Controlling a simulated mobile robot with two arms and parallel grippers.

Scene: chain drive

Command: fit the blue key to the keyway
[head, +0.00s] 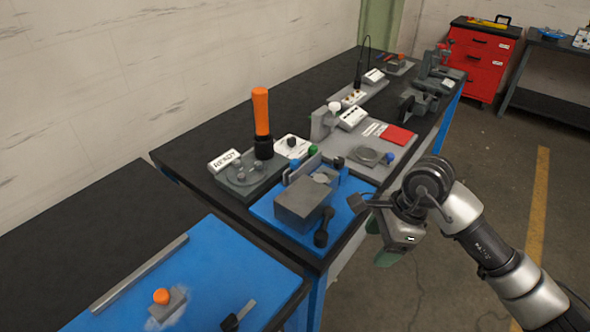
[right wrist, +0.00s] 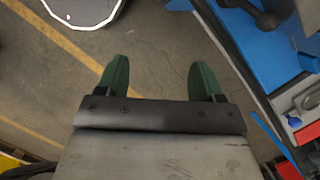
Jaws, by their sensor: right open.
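Small blue and green pieces stand by a grey holder on a blue mat (head: 262,210); one blue piece (head: 295,164) is at the holder's left end, and another blue piece (head: 343,168) is at its right. I cannot tell which is the blue key. A grey block (head: 303,203) sits at the front of the mat; the keyway is too small to make out. My right gripper (head: 374,230) is open and empty, right of the mat and beyond the bench edge. In the right wrist view its green fingers (right wrist: 160,78) are spread over bare floor. My left gripper is out of view.
A dark handled tool (head: 323,230) lies at the mat's right edge. A grey plate with a red pad (head: 397,136) lies farther right. Another blue mat (head: 215,275) is at lower left.

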